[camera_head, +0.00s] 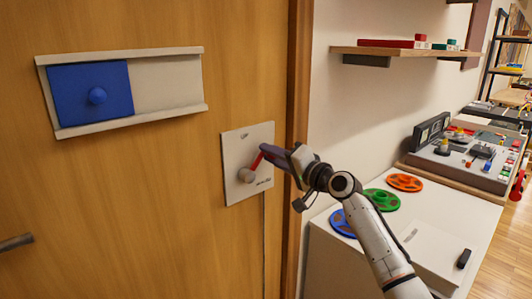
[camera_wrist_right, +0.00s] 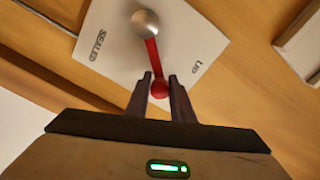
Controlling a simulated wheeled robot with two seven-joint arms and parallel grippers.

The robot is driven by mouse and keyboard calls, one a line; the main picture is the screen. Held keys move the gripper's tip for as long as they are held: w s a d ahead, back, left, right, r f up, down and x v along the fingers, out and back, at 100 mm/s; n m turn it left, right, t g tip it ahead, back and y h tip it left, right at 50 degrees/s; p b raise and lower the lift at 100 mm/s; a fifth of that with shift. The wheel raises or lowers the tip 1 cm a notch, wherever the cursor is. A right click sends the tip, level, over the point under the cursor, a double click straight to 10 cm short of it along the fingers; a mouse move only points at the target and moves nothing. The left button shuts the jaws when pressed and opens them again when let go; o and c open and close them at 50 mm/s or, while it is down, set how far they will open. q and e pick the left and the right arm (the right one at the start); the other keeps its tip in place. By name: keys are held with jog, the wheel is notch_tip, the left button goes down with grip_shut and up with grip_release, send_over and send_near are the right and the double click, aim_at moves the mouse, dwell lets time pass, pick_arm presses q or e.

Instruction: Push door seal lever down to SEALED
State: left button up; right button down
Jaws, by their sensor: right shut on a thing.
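The door seal lever is a red bar (camera_head: 257,159) on a pale plate (camera_head: 232,150) fixed to the wooden door. It turns about a round metal hub (camera_head: 246,175) and slants up and to the right. In the right wrist view the red bar (camera_wrist_right: 152,55) runs from the silver hub (camera_wrist_right: 145,22) to a red ball end (camera_wrist_right: 159,89). My right gripper (camera_head: 268,151) is shut on that ball end, with one finger on each side (camera_wrist_right: 159,90). The word SEALED (camera_wrist_right: 90,44) is printed on the plate, with a short label on its other side. My left gripper is out of view.
A blue sliding panel (camera_head: 75,90) in a pale frame is on the door at upper left. A door handle (camera_head: 15,242) is at lower left.

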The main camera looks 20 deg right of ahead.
jog(key=shift+w+d+f+m, duration=0.15)
jog(key=shift+d+f+m, duration=0.2)
jog(key=shift+f+m, duration=0.8)
jog(key=shift+w+d+f+m, duration=0.15)
jog(key=shift+d+f+m, duration=0.3)
jog(key=shift+m, duration=1.25)
jog(key=shift+w+d+f+m, duration=0.15)
jog(key=shift+d+f+m, duration=0.15)
jog(key=shift+f+m, duration=0.9)
jog(key=shift+r+m, duration=0.2)
jog(key=shift+m, duration=0.15)
jog(key=c, duration=1.5)
grip_release()
jog(key=shift+c, duration=0.2)
jog(key=shift+d, duration=0.1)
jog(key=shift+f, duration=0.1)
jog(key=v, duration=1)
jog(key=shift+s, duration=0.15)
